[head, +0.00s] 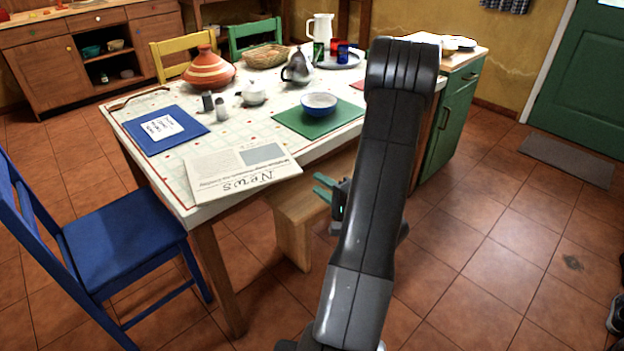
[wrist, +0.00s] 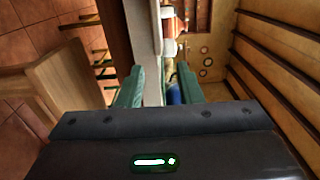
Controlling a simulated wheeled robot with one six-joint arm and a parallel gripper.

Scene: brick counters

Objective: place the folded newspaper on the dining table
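The folded newspaper (head: 240,170), marked "News", lies flat on the near corner of the dining table (head: 180,210) in the head view, with its near edge close to the table's edge. My gripper (head: 324,187) is beside the table's long side, to the right of the newspaper and apart from it. In the wrist view my gripper (wrist: 157,88) has its two green fingers spread with nothing held between them. The table's pale edge (wrist: 152,60) shows beyond the fingers there. The newspaper is not visible in the wrist view.
A wooden bench (head: 292,222) stands along the table's near side and a blue chair (head: 120,240) at its left end. The table also holds a blue mat (head: 190,122), a tagine (head: 209,70) and a bowl (head: 319,103) on a green mat. Open tiled floor lies right.

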